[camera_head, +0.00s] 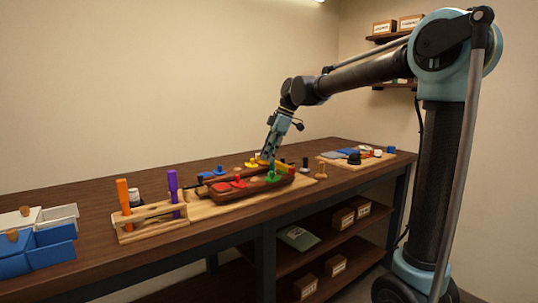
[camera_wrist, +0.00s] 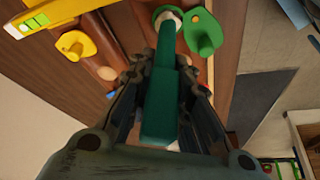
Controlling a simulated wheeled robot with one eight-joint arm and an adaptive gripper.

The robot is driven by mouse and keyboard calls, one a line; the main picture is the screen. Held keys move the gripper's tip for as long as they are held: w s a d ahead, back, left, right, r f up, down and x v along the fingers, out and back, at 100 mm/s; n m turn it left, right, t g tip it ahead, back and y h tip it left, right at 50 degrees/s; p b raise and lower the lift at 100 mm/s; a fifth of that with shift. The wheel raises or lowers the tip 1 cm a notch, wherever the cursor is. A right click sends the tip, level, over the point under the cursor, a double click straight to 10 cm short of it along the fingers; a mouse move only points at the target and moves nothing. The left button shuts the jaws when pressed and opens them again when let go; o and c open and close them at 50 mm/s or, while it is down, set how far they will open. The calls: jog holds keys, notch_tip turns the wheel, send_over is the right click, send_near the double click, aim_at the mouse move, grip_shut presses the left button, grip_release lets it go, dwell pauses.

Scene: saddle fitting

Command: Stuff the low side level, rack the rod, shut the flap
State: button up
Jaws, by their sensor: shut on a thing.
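My gripper (camera_head: 268,158) is over the right part of the brown saddle (camera_head: 222,193). In the wrist view its fingers (camera_wrist: 166,72) are closed on a teal rod (camera_wrist: 160,105). The rod's far end meets a pale round spot (camera_wrist: 168,16), perhaps an opening or stuffing; I cannot tell how deep it goes. A green flap (camera_wrist: 203,32) lies right beside the rod, and a yellow flap (camera_wrist: 76,44) to its left. A yellow level (camera_wrist: 62,12) with a green window lies at the top left. The wooden rod rack (camera_head: 155,222) holds an orange rod (camera_head: 123,195) and a purple rod (camera_head: 173,186).
Blue bins (camera_head: 45,248) stand at the bench's left end. Red (camera_head: 238,181) and blue (camera_head: 220,170) flaps sit on the saddle. A board (camera_head: 345,163) with small items lies at the right end. Small pegs stand right of the saddle. The bench's back left is clear.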

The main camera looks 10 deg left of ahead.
jog(key=shift+f, duration=1.1)
dwell(0.9)
jog(key=shift+r, duration=0.1)
notch_tip(320, 180, up, 8)
dwell(1.3)
dwell(1.6)
